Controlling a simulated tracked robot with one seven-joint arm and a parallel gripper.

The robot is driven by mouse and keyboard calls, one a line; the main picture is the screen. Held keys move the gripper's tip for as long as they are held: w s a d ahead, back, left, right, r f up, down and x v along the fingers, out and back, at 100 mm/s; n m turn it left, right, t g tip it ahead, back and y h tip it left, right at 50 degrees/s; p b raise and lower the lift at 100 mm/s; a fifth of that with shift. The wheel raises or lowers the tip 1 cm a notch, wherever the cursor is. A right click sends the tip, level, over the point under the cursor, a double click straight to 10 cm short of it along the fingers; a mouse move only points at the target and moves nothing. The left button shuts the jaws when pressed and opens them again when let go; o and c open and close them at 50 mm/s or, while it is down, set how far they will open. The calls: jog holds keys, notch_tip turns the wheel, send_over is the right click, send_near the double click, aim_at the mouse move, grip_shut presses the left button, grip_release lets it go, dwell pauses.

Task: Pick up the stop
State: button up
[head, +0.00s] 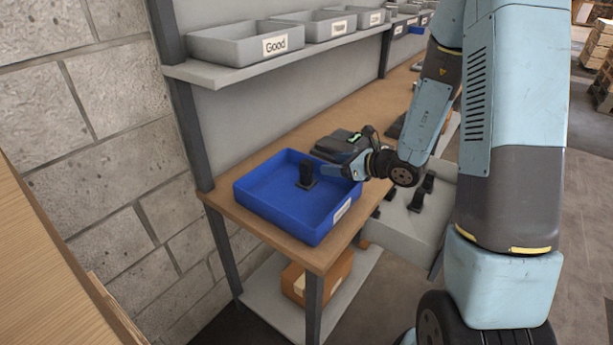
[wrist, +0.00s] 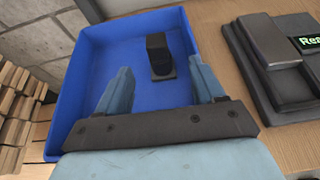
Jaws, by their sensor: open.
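The stop is a small black upright block on a flat base (head: 306,175), standing inside the blue tray (head: 328,222) on the wooden bench. In the wrist view the stop (wrist: 159,56) stands in the tray (wrist: 65,85), ahead of and between the two fingers. My gripper (head: 328,170) reaches in over the right side of the tray. In the wrist view its blue fingers (wrist: 160,80) are spread apart with nothing between their tips. The stop appears apart from both fingers.
A dark device with a green display (wrist: 275,50) lies right of the tray. A grey bin (head: 400,222) with several black parts stands at the bench's right edge. Grey bins, one labelled "Good" (head: 245,43), line the shelf above. A cardboard box (head: 318,277) sits below.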

aim_at(302, 167)
jog(key=x, duration=0.8)
jog(key=shift+w+a+f, duration=0.15)
jog(key=shift+s+f+x, duration=0.15)
jog(key=shift+x, duration=0.75)
jog(key=shift+s+f+x, duration=0.1)
jog(key=shift+f+x, duration=0.05)
jog(key=shift+x, duration=0.7)
jog(key=shift+s+f+x, duration=0.15)
jog(key=shift+x, duration=0.75)
jog(key=shift+c, duration=0.5)
jog(key=c, duration=1)
jog(key=shift+r, duration=0.1)
